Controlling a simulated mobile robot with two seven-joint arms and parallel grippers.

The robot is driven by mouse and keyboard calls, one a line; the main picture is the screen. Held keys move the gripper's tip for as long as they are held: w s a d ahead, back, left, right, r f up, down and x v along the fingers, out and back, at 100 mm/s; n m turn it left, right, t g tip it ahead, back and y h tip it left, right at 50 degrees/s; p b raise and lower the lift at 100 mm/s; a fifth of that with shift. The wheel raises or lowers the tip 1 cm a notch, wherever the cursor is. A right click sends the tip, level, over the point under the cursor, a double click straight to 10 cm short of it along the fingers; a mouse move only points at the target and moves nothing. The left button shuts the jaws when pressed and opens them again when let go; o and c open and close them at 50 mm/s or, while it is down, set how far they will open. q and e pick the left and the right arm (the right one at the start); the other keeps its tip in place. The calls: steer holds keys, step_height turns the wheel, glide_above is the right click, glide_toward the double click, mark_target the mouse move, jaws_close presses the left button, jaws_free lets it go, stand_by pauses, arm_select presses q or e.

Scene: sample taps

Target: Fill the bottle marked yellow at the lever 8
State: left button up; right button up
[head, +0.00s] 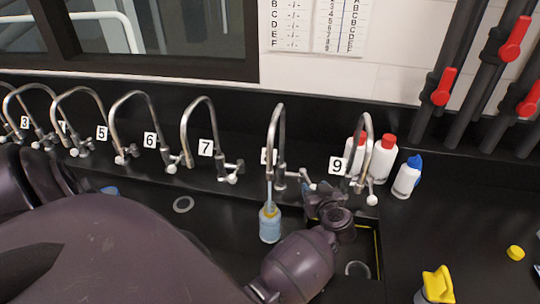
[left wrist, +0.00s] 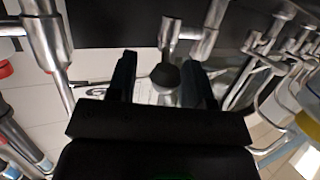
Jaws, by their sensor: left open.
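The bottle with a yellow collar (head: 270,226) stands upright under the spout of tap 8 (head: 275,135) and looks pale blue. A thin pale blue streak runs from the spout to its mouth. In the left wrist view the bottle (left wrist: 304,125) is cut off at the right edge. My left gripper (head: 318,190) is at the lever of tap 8, right of the tap. In the left wrist view, my left gripper (left wrist: 160,82) is open, with the lever's dark round knob (left wrist: 165,75) between its fingers. Contact is unclear. My right gripper is not visible.
Taps 7 (head: 206,125) and 9 (head: 368,150) flank tap 8. White bottles with red caps (head: 384,158) and one with a blue cap (head: 407,178) stand behind at right. A yellow cap (head: 515,252) and a yellow-topped bottle (head: 437,285) are at lower right.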

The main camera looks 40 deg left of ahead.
arm_select(q)
steer(key=shift+s+a, duration=0.45)
steer(key=shift+s, duration=0.15)
steer(key=shift+s+a, duration=0.4)
steer(key=shift+s, duration=0.2)
stand_by(1.1)
steer(key=shift+s+a, duration=0.4)
stand_by(0.3)
steer(key=v, duration=0.7)
stand_by(0.3)
stand_by(0.5)
